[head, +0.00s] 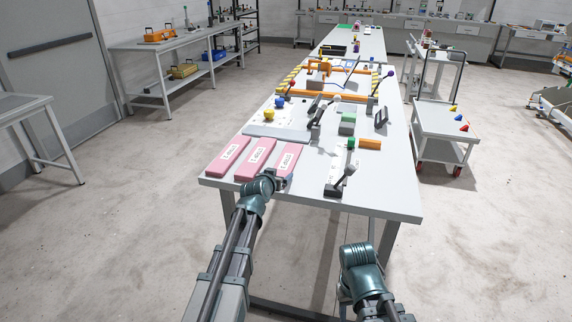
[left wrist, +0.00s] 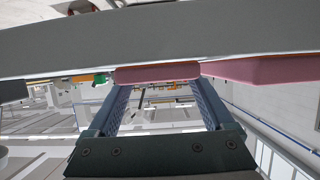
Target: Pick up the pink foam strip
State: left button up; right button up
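Three flat pink foam strips with white printed labels lie side by side on the front left corner of the table: the left strip (head: 229,155), the middle strip (head: 256,157) and the right strip (head: 286,161). My left gripper (head: 278,183) is at the near end of the right strip, by the table's front edge. In the left wrist view its two fingers (left wrist: 161,88) stand wide apart and empty. The end of one pink strip (left wrist: 158,74) shows just past the fingertips, and another pink strip (left wrist: 265,69) lies beside it. My right gripper cannot be made out.
A white cart (head: 443,125) stands to the right. The floor around the table's front is clear.

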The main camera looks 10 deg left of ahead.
pick_arm(q)
jog(key=shift+c, duration=1.3)
jog(key=shift+r, duration=0.1)
notch_tip(320, 180, up, 10)
jog(key=p, duration=1)
